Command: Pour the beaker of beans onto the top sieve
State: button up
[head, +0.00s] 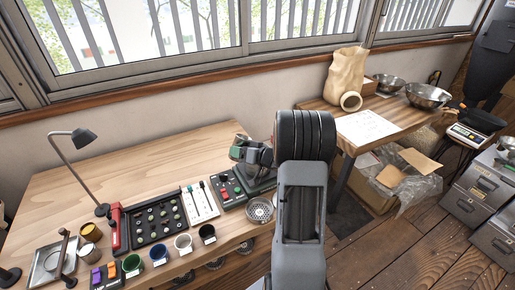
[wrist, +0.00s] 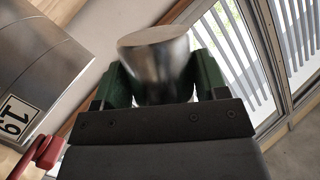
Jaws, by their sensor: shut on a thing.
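My gripper (wrist: 152,85) shows in the wrist view with its green fingers shut on the sides of a shiny metal beaker (wrist: 157,65). The beaker's inside does not show, so I cannot tell whether it holds beans. In the head view my gripper (head: 239,150) is above the back right of the wooden bench, beside my dark arm joint. A round perforated sieve (head: 260,210) sits at the bench's right front, below my gripper and left of my arm. A large metal cylinder marked 19 (wrist: 30,75), apparently the sieve's side, stands left of the beaker in the wrist view.
On the bench (head: 150,150) are a lamp (head: 84,138), a bean tray (head: 158,222), a control box (head: 230,188) and several cups along the front. The bench's back left is clear. A second table (head: 390,120) holds a sack (head: 345,75) and metal bowls (head: 428,95).

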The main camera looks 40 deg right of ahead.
aim_at(248, 143)
jog(key=shift+d+r+m, duration=0.35)
jog(key=shift+d+m, duration=0.05)
jog(key=shift+m, duration=0.1)
jog(key=shift+d+r+m+t+y+p, duration=0.15)
jog(key=shift+r+m+t+y+p, duration=0.25)
jog(key=shift+m+p, duration=0.3)
jog(key=shift+f+b, duration=0.15)
jog(key=shift+b, duration=0.15)
jog(key=shift+f+m+y+b, duration=0.2)
jog(key=shift+f+m+y, duration=0.05)
jog(key=shift+m, duration=0.5)
jog(key=shift+f+m+y+b, duration=0.2)
jog(key=shift+f+m+y, duration=0.05)
jog(key=shift+m, duration=0.5)
jog(key=shift+r+m+t, duration=0.4)
jog(key=shift+r+m, duration=0.05)
jog(key=shift+m, duration=0.15)
jog(key=shift+p, duration=0.3)
jog(key=shift+w+d+r+m+t+p, duration=0.15)
jog(key=shift+d+r+m, duration=0.2)
jog(key=shift+m, duration=0.2)
jog(key=shift+d+r+m+t+p, duration=0.2)
jog(key=shift+d+m, duration=0.15)
jog(key=shift+m, duration=0.2)
jog(key=shift+d+r+m+t+p, duration=0.15)
jog(key=shift+r+m+t+p, duration=0.2)
jog(key=shift+m+p, duration=0.7)
jog(key=shift+d+f+m+p, duration=0.25)
jog(key=shift+f+m+p, duration=0.15)
jog(key=shift+m, duration=0.35)
